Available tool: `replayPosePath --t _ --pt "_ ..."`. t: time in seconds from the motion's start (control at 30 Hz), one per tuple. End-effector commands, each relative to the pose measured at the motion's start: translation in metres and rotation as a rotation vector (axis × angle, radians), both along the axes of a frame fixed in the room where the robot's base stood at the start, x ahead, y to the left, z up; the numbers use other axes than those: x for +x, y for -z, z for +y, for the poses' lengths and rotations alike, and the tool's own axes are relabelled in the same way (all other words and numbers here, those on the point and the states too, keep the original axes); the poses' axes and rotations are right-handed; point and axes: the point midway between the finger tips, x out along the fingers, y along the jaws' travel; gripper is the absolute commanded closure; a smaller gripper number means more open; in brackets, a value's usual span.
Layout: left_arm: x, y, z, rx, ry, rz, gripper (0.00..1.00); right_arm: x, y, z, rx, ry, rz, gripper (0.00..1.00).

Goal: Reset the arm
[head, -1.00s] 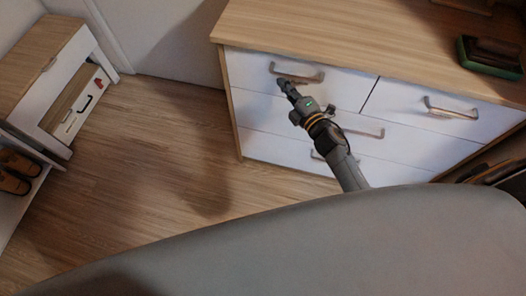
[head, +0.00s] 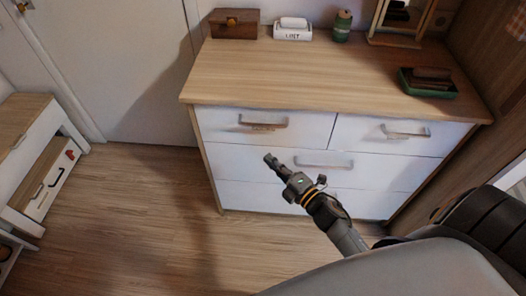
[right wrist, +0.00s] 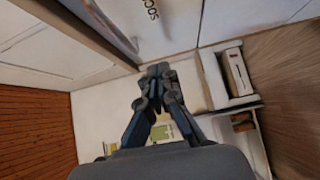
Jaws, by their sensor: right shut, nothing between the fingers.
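My right gripper (head: 271,160) is in front of the white dresser (head: 240,165), below the handle (head: 264,123) of its top left drawer and apart from it in the head view. Its fingers are shut and empty; they also show together in the right wrist view (right wrist: 158,72). The arm comes in from the lower right. The dresser drawers look shut. My left gripper is in neither view.
On the dresser top stand a wooden box (head: 234,23), a white holder (head: 293,29), a green spool (head: 342,26) and a green tray (head: 428,88). A bench with a partly open drawer (head: 46,190) is at the left. The wooden floor (head: 150,220) between is clear.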

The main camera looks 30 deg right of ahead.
Motion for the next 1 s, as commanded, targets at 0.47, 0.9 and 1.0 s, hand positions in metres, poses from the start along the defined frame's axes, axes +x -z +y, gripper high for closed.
replayPosePath --t 0.47,0.9,1.0 --pt "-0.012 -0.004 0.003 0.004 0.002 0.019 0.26 -0.016 0.035 -0.006 0.093 0.04 0.102 1.0" --pt "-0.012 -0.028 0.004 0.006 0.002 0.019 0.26 -0.18 0.3 -0.002 0.734 0.567 0.921 1.0" --pt "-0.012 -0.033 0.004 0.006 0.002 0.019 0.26 -0.243 0.34 0.003 0.826 0.734 1.085 1.0"
